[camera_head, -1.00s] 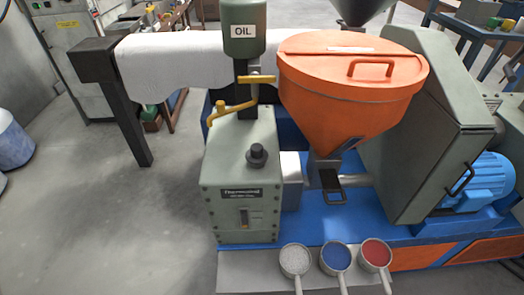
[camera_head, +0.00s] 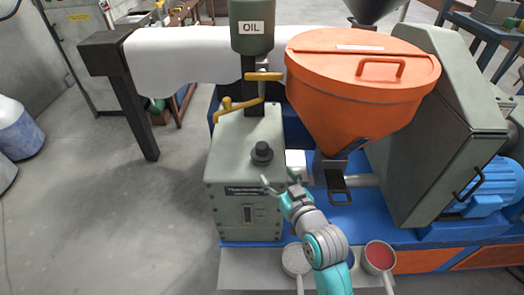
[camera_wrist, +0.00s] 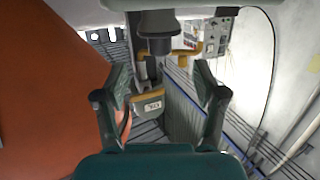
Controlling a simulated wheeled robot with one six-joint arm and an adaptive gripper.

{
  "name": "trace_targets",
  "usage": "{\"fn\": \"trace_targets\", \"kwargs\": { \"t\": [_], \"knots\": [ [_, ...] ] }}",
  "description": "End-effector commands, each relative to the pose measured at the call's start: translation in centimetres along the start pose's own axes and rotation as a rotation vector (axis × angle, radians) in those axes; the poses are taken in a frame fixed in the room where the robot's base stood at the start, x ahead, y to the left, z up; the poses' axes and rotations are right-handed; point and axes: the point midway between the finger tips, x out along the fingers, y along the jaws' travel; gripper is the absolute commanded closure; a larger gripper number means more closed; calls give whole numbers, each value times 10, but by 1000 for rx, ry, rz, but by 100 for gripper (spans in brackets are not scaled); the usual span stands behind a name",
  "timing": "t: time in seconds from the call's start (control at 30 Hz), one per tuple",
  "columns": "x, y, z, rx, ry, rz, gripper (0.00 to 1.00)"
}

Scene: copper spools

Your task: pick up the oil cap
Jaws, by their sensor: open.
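The oil cap is a black round knob (camera_head: 261,153) standing upright on top of the grey-green gearbox (camera_head: 236,168). My gripper (camera_head: 279,178) is open and empty in front of the cap, slightly to its right in the head view. The fingers point toward the cap without touching it. In the wrist view the scene is upside down. The dark cap (camera_wrist: 157,27) is at the top centre, beyond the open fingers (camera_wrist: 161,82) and above the gap between them.
A yellow valve lever and pipe (camera_head: 262,77) under the oil bottle (camera_head: 251,22) stand behind the cap. The orange hopper (camera_head: 350,95) is close on the right. Scoops, including a red-filled one (camera_head: 379,256), sit at the front. Open floor lies left.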

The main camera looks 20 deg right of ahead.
Motion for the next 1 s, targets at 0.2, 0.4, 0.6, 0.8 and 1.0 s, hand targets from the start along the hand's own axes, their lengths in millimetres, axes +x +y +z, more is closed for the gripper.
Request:
{"fn": "trace_targets", "kwargs": {
  "t": [0.2, 0.4, 0.6, 0.8, 1.0],
  "knots": [
    [19, 1, -20, -7, 6, -10, 30],
    [47, 1, -21, -8, 6, -11, 30],
    [69, 1, -20, -8, 5, -11, 30],
    [82, 1, -19, -7, 6, -11, 30],
    [110, 1, -17, -8, 7, -11, 30]
  ]
}}
